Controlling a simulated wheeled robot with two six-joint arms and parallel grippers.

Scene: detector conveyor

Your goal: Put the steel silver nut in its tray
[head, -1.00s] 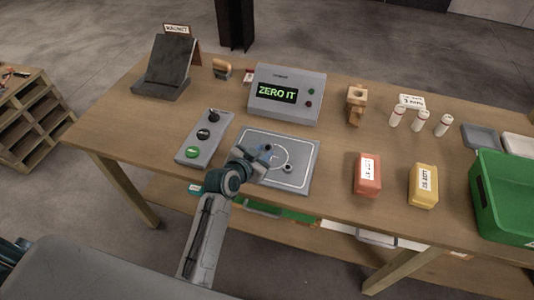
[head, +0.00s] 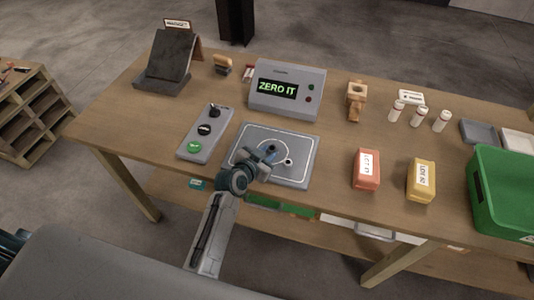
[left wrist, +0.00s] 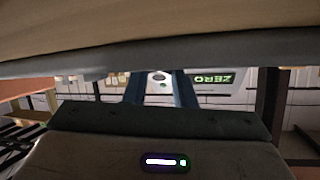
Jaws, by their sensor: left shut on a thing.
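My left gripper (head: 268,153) is low over the grey detector plate (head: 301,173) with the white circle. It is shut on a small dark thing that its own fingers mostly hide, so I cannot tell whether this is the steel silver nut. A small grey ring-shaped piece (head: 288,161) shows on the plate near the circle's right edge, just right of the gripper. In the left wrist view the two dark fingers (left wrist: 159,90) point toward the display, and no held thing is clear. A grey tray (head: 479,132) lies at the right. My right gripper is not in view.
A display box (head: 288,90) reading "ZERO IT" stands behind the plate. A button panel (head: 206,132) lies to its left. A red block (head: 367,169), a yellow block (head: 421,180), several white vials (head: 419,117) and a green bin (head: 505,200) are at the right.

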